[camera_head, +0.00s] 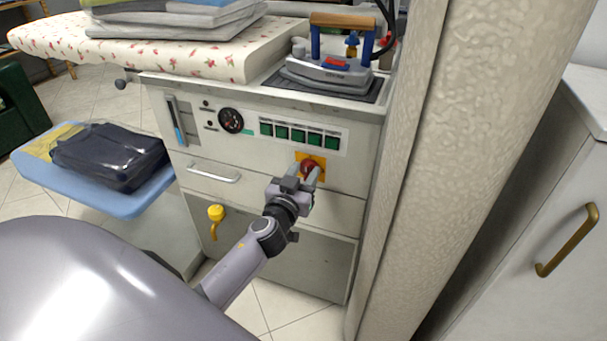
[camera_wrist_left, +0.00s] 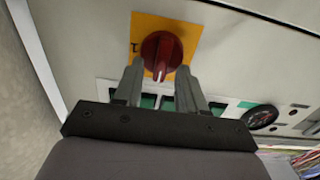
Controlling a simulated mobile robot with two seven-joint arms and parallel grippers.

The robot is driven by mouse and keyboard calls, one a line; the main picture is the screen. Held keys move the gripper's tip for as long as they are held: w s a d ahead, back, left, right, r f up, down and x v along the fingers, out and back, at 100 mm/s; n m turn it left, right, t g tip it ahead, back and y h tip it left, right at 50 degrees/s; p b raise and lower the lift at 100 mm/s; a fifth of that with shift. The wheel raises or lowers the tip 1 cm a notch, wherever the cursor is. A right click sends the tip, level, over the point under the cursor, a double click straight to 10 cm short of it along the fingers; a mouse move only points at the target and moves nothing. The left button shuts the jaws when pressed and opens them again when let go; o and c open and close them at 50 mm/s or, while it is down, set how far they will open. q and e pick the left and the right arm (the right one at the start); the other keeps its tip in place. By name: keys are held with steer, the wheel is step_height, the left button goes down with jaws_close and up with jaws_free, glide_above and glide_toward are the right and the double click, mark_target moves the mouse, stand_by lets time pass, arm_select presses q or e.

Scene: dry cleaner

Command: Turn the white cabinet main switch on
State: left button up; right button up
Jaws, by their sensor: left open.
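The main switch (camera_head: 311,166) is a red rotary knob on a yellow-orange plate on the front of the white cabinet (camera_head: 340,204). In the left wrist view the red knob (camera_wrist_left: 161,54) and its yellow plate (camera_wrist_left: 146,24) show clearly, with part of a mark left of the knob. My left gripper (camera_head: 307,175) is open in front of the switch, one finger on either side of the knob's lower part. In the left wrist view its fingertips (camera_wrist_left: 156,75) reach the knob's edge; whether they touch it I cannot tell. My right gripper is not seen.
An iron (camera_head: 330,70) stands on top. A beige pillar (camera_head: 468,170) rises close on the right. A yellow valve handle (camera_head: 216,213) is low on the left.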

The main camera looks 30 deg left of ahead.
arm_select(q)
jaws_close()
